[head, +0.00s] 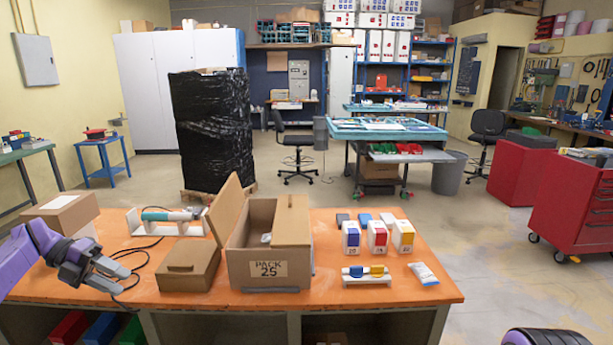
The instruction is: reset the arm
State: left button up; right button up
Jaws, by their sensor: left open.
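My left gripper (120,279) is at the left end of the orange workbench (330,296). Its jaws are open and I see nothing between them. It is left of the small closed brown box (187,265) and apart from it. The purple left arm comes in from the left edge. My right gripper is out of view; only a dark, purple-edged part of mine shows at the bottom right.
An open cardboard box marked PACK 25 (246,271) stands mid-bench with its flaps raised. Blue (351,238), red (377,238) and yellow (403,237) socket boxes stand to its right. A cabled tool (165,217) rests behind.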

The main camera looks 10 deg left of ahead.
pick_arm(q)
jog(key=s+d+f+m+g+y, duration=0.1)
jog(key=d+f+m+g+y, duration=0.15)
jog(key=f+y, duration=0.6)
jog(key=s+d+f+m+g+y, duration=0.1)
jog(key=d+f+m+g+y, duration=0.3)
jog(key=f, duration=0.8)
jog(key=s+d+f+m+t+y+b, duration=0.1)
jog(key=s+d+f+m+t+y, duration=0.2)
jog(key=d+f+m+t, duration=0.3)
jog(key=s+d+f+m+t+y, duration=0.3)
jog(key=d+f+m, duration=0.4)
jog(key=s+d+f+m+h, duration=0.2)
jog(key=s+m, duration=0.2)
jog(key=s, duration=0.2)
jog(key=s+d+f+m+h, duration=0.2)
jog(key=s+d+m, duration=0.1)
jog(key=s, duration=0.4)
jog(key=s+a+m+b, duration=0.1)
jog(key=s+a+m, duration=0.4)
jog(key=s, duration=0.6)
jog(key=shift+s+r+m+g, duration=0.15)
jog(key=shift+s+m+g, duration=0.2)
jog(key=shift+m+g, duration=0.1)
